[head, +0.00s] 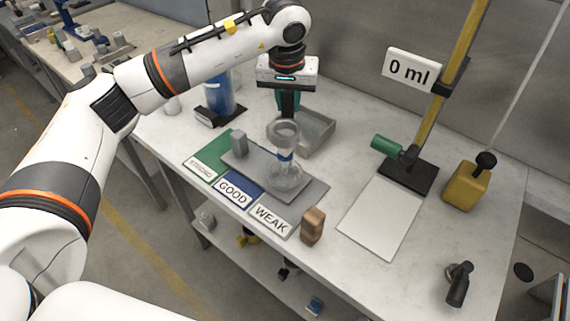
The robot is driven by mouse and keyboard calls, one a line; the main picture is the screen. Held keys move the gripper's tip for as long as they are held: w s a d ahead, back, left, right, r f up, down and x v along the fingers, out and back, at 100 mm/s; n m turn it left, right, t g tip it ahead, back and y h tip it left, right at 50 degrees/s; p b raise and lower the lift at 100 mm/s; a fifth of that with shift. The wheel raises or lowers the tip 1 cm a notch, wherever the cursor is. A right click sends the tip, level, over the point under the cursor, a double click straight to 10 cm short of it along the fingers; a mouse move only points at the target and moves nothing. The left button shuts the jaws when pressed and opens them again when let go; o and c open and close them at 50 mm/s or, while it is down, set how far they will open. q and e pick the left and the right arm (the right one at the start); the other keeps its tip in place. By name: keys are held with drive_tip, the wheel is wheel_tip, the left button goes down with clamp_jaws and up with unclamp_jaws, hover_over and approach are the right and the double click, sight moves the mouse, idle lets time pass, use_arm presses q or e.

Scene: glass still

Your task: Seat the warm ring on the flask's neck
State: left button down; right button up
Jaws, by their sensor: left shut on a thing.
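The clear glass flask (286,178) stands on a grey plate (313,188) near the middle of the bench. A blue band (285,155) shows around its neck. A clear glass ring-shaped piece, which I take for the warm ring (284,131), is upright over the neck. My left gripper (288,112) points down above the flask, its teal fingers shut at the back of this piece's rim. I cannot tell whether the piece touches the neck or is just above it. My right gripper is not in view.
A grey block (239,143) stands left of the flask, a grey tray (322,133) behind it. STRONG, GOOD and WEAK cards (233,188) lie in front. A brown block (313,226), white sheet (381,219), stand (412,174) with green cylinder and yellow can (465,188) are to the right.

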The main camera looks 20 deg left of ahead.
use_arm(q)
drive_tip(key=s+b+x, duration=0.2)
drive_tip(key=b+x, duration=0.5)
drive_tip(key=x, duration=0.1)
drive_tip(key=shift+f, duration=0.55)
idle(6.1)
drive_tip(key=shift+d, duration=0.15)
drive_tip(key=c, duration=1.1)
unclamp_jaws()
drive_tip(key=shift+w, duration=0.1)
